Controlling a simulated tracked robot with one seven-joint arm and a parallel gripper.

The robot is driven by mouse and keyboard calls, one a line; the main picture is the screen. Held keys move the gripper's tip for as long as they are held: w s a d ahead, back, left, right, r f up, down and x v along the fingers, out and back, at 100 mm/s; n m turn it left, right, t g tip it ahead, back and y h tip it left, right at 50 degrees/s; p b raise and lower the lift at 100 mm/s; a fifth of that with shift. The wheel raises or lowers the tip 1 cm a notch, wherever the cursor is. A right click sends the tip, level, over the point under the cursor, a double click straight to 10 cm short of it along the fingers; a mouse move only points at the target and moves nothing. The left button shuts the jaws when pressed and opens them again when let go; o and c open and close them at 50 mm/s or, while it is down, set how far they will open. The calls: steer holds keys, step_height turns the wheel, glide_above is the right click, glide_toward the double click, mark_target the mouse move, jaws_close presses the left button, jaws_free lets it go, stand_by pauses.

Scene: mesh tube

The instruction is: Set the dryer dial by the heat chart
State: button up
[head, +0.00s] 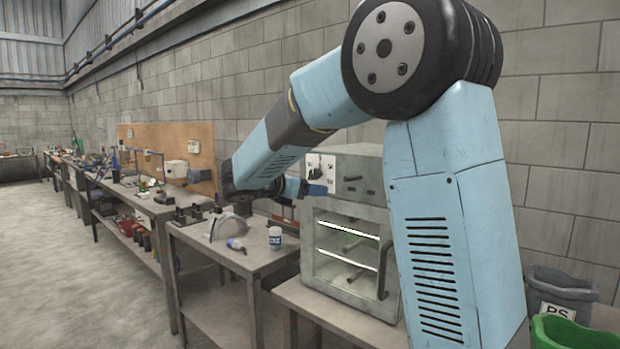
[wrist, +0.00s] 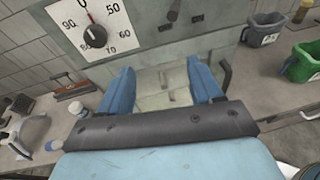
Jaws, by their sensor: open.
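The dryer (head: 348,215) is a grey metal box with a glass door, on a bench by the wall. Its dial (wrist: 95,37) is a dark round knob on a white plate marked with numbers from 50 to 90; the plate also shows in the head view (head: 327,163). A small red mark shows near the knob's top, but I cannot tell the exact setting. My gripper (wrist: 160,68) is open and empty, its blue fingers apart in front of the dryer, with the dial to their upper left. I cannot make out a heat chart for certain.
A white-lidded jar (head: 275,237) and a curved clear shield (head: 229,226) stand on the table left of the dryer. The dryer's door handle (wrist: 226,76) sticks out near my right finger.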

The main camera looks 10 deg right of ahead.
mark_target(313, 175)
steer(key=w+a+n+t+h, duration=0.1)
steer(key=w+a+n+t, duration=0.25)
steer(key=w+a, duration=0.3)
steer(key=shift+n, duration=0.35)
steer(key=x, duration=1.3)
steer(key=shift+s+d+r, duration=0.15)
steer(key=shift+s+r, duration=0.05)
steer(key=shift+s, duration=0.05)
steer(key=c, duration=1.1)
steer(key=shift+o, duration=0.2)
steer(key=shift+a, duration=0.2)
steer(key=shift+d, duration=0.1)
